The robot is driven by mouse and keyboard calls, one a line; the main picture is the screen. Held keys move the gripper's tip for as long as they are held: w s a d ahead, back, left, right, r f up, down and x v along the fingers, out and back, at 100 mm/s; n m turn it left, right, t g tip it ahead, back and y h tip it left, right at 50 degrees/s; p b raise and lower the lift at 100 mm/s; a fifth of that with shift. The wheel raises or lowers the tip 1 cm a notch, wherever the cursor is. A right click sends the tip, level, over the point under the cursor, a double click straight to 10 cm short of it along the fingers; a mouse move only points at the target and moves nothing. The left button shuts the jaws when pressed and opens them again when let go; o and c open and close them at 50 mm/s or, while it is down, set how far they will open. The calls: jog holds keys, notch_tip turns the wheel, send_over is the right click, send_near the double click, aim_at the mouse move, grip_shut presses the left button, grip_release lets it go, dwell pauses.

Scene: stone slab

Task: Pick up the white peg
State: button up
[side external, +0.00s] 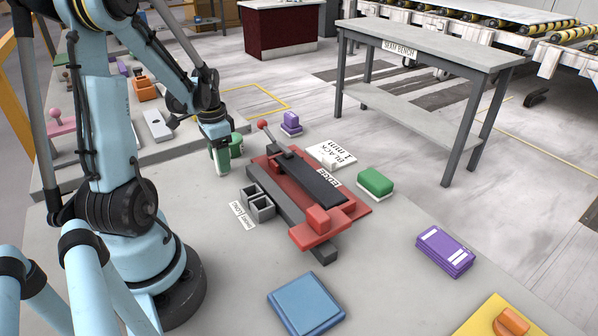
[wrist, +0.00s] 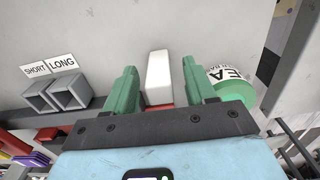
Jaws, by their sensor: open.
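The white peg (wrist: 159,72) shows in the wrist view as a pale upright block with a reddish part at its near end. It lies between the two green fingers of my gripper (wrist: 159,66), with a visible gap on each side. In the side view my gripper (side external: 219,170) points down low over the slab, left of the red fixture. Its fingers are open. In that view the peg is hard to tell from the fingers around it. I cannot tell how far the fingertips reach down past it.
A green roll (wrist: 232,86) stands close to the right finger; it also shows behind my gripper (side external: 237,144). Grey SHORT and LONG bins (side external: 260,208) and the red fixture (side external: 355,211) are nearby. A blue block (side external: 306,304) lies in front.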

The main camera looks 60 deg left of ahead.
grip_shut()
jog(key=shift+r, duration=0.1)
dwell(0.3)
